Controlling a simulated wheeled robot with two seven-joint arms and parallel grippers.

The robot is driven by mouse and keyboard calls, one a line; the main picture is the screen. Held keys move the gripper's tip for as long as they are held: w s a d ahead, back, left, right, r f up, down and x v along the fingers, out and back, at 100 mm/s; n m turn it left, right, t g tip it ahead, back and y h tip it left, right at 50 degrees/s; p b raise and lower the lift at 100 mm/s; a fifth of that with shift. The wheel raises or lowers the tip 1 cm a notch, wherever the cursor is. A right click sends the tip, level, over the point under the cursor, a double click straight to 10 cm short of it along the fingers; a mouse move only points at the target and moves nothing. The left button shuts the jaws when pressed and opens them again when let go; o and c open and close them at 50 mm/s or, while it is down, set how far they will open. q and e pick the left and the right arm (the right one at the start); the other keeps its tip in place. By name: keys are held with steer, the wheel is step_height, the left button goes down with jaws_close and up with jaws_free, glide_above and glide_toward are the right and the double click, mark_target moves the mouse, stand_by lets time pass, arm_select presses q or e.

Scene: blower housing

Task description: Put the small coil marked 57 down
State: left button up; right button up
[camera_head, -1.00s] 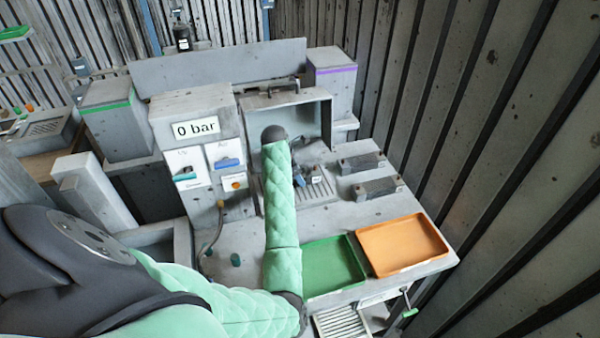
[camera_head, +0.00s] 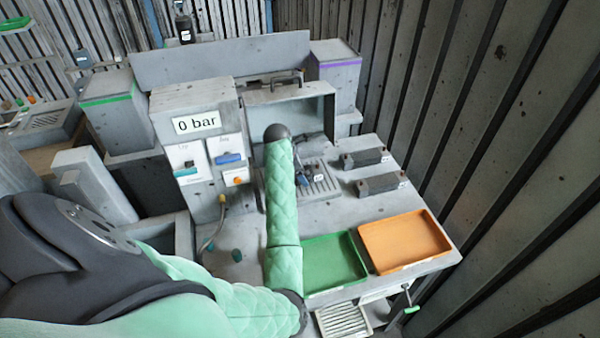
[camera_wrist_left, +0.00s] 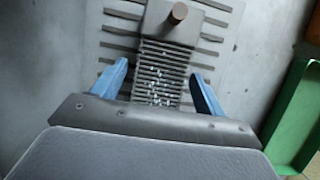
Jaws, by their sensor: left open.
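My left gripper (camera_wrist_left: 159,72) is open in the left wrist view. Its two blue fingers stand on either side of a dark grey finned block (camera_wrist_left: 166,62) with a round brown knob (camera_wrist_left: 178,13) at its far end. Gaps show between the fingers and the block. The block is over a grey slotted plate (camera_wrist_left: 214,22). In the head view my left forearm hides most of the gripper and part of this slotted plate (camera_head: 322,188). No mark 57 can be read, so I cannot tell which piece is the small coil. My right gripper is in neither view.
A green tray (camera_head: 333,262) and an orange tray (camera_head: 405,242) lie at the bench's front. Two dark blocks (camera_head: 362,158) sit on the right. A grey cabinet (camera_head: 195,125) reads 0 bar. An upright open-fronted housing (camera_head: 312,115) stands behind the plate.

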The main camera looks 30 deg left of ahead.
arm_select(q)
steer(key=shift+v, duration=3.85)
steer(key=shift+w, duration=0.1)
steer(key=shift+f, duration=0.1)
